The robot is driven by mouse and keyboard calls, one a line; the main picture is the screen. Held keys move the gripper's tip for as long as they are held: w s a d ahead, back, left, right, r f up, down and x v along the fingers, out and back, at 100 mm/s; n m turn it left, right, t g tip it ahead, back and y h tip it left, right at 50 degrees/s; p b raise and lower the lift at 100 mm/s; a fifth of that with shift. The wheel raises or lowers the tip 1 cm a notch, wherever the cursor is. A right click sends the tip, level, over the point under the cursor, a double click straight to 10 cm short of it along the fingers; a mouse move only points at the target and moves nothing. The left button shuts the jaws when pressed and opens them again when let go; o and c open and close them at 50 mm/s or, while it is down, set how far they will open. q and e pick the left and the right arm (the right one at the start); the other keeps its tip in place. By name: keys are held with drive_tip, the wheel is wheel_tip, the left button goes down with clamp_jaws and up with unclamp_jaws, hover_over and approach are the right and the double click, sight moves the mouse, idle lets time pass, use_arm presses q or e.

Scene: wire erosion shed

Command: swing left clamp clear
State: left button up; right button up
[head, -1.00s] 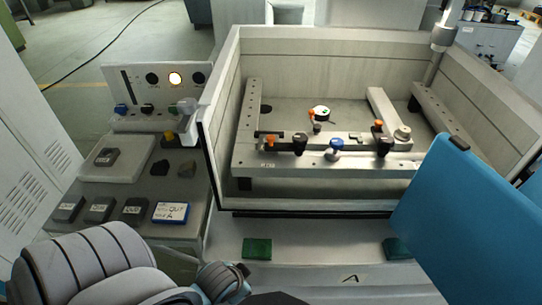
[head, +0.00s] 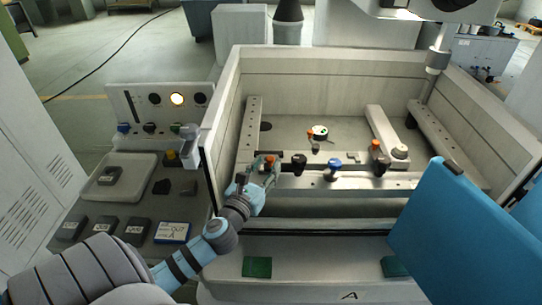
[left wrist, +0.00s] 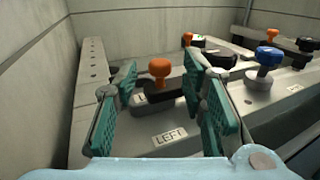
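The left clamp has an orange knob (left wrist: 160,68) on a black arm, above a bar with a "LEFT" label (left wrist: 170,137). Its knob (head: 269,160) also shows in the head view, at the left end of the front bar. My left gripper (left wrist: 160,80) is open, with one green-padded finger on each side of the knob and clear space between. In the head view my left gripper (head: 262,178) reaches over the tank's front wall and partly hides the clamp. My right gripper is not in view.
The tank's left wall (head: 222,125) rises beside my left arm. A control panel (head: 160,110) is at left.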

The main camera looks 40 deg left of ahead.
sight(269, 162)
use_arm(q)
drive_tip(key=shift+x, duration=1.8)
clamp_jaws()
